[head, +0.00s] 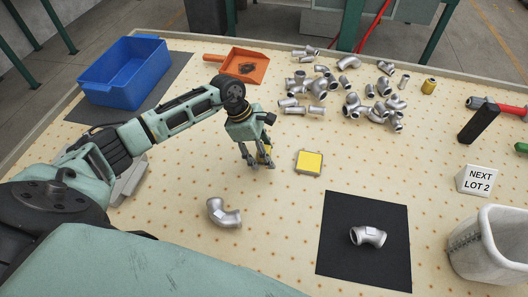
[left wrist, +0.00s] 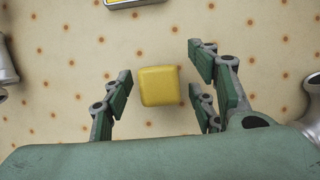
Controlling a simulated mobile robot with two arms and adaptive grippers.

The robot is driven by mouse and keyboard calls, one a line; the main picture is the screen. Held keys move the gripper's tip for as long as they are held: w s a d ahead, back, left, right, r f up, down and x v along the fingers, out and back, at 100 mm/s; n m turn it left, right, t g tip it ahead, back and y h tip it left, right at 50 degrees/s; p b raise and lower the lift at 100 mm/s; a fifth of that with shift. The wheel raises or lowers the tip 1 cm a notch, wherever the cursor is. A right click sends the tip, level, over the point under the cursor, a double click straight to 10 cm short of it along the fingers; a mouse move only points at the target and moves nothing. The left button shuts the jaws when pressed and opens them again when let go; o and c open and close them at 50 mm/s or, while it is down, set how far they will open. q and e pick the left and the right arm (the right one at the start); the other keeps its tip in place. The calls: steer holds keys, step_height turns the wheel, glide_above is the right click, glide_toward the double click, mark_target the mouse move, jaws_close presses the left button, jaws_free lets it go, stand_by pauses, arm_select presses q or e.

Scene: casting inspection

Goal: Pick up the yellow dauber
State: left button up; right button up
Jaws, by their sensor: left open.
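The yellow dauber (left wrist: 160,86) shows in the left wrist view as a rounded yellow block between the fingers of my left gripper (left wrist: 160,78). Gaps show on both sides of it, so the fingers do not touch it. In the head view the left gripper (head: 258,163) points down, open, low over the table. A small part of the yellow dauber (head: 266,149) shows behind its fingers; the rest is hidden. My right gripper is in neither view.
A yellow-topped square pad (head: 309,162) lies just right of the gripper. Several castings (head: 350,100), an orange dustpan (head: 252,55) and a blue bin (head: 120,88) are farther back.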

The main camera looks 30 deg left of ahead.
mark_target(269, 149)
arm_select(q)
steer(key=c, duration=1.2)
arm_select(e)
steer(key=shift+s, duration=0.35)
arm_select(q)
steer(key=shift+r, duration=0.15)
steer(key=shift+c, duration=0.2)
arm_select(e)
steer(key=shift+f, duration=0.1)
arm_select(q)
steer(key=shift+w+r+b, duration=0.1)
steer(key=shift+r+b, duration=0.25)
steer(key=shift+r, duration=0.25)
step_height(269, 149, up, 3)
steer(key=shift+d+f+b, duration=0.1)
steer(key=shift+b, duration=0.45)
steer(key=w+d+r+b, duration=0.1)
steer(key=d+r+b, duration=0.1)
steer(key=d+r, duration=0.4)
steer(key=d, duration=0.5)
steer(key=shift+w+d+r, duration=0.15)
steer(key=shift+w+r, duration=0.25)
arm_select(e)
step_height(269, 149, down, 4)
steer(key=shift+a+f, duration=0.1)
arm_select(q)
steer(key=o, duration=0.6)
steer(key=c, duration=0.5)
